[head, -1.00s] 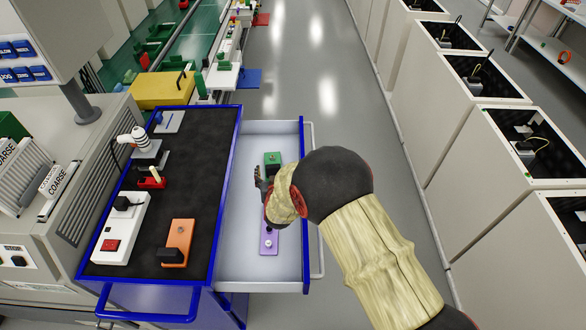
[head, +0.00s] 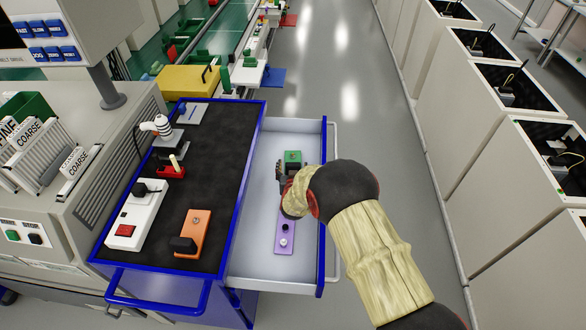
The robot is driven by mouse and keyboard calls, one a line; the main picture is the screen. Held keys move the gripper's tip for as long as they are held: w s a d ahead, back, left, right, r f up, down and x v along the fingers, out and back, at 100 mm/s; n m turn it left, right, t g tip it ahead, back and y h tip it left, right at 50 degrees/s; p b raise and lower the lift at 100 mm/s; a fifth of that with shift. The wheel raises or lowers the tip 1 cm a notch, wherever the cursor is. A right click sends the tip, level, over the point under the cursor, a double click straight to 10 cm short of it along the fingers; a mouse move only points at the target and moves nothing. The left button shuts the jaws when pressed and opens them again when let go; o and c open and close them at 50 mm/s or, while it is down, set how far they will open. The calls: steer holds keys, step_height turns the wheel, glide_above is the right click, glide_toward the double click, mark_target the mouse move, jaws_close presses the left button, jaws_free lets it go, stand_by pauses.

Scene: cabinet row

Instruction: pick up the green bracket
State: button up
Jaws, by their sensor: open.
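The green bracket (head: 293,157) is a small green piece with a round knob on top, lying in the open grey drawer of the blue cart, towards its far end. My gripper (head: 281,172) is over the drawer, just on the near left side of the bracket. It is open, though its fingers are small and partly hidden behind my wrist. A purple bracket (head: 285,239) lies in the same drawer, nearer to me, partly covered by my arm. I cannot tell whether a finger touches the green bracket.
The drawer wall (head: 322,240) stands close on the right. The cart's black top (head: 220,145) holds an orange bracket (head: 193,232), a white switch box (head: 137,215) and a red holder (head: 171,171). Open-topped grey cabinets (head: 483,140) line the right across a clear floor.

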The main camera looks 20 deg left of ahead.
jaws_close()
steer(key=shift+r, duration=0.15)
stand_by(1.0)
